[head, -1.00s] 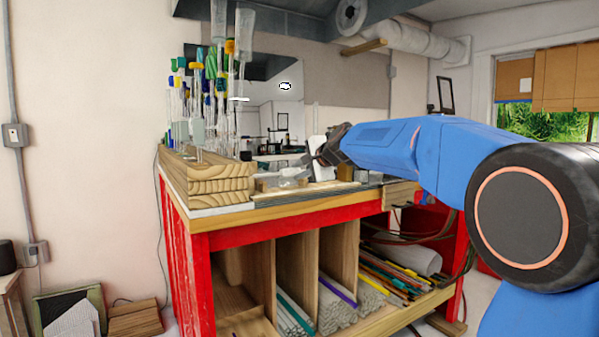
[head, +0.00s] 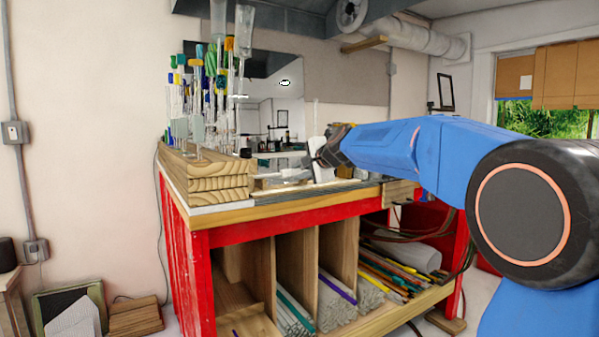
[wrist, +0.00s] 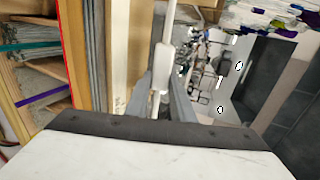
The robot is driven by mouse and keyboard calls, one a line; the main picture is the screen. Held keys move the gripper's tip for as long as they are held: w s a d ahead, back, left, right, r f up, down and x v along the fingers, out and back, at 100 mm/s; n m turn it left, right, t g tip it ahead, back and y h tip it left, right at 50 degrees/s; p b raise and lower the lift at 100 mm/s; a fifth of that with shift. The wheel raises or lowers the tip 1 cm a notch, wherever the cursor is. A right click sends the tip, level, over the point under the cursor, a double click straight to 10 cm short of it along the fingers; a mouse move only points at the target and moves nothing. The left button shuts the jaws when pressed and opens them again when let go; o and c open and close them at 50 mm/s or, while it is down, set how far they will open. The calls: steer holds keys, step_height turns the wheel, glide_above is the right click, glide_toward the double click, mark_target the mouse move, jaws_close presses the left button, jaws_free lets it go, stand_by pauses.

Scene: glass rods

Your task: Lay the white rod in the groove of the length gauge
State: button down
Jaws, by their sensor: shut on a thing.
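My gripper (wrist: 163,92) is shut on the white rod (wrist: 161,65), which runs lengthwise up the wrist view from between the two grey fingers. I cannot make out the groove or the rod's height.
The red-framed bench (head: 290,232) has cubbies of rods below. Stacked wooden blocks (head: 205,172) with upright glass pieces and coloured caps stand at the bench's left end. A dark-framed reflective panel (head: 270,110) stands behind. Hoses (head: 420,228) hang at the right.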

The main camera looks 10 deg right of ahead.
steer(key=shift+f, duration=0.35)
stand_by(0.4)
steer(key=c, duration=1.5)
jaws_free()
steer(key=shift+o, duration=0.2)
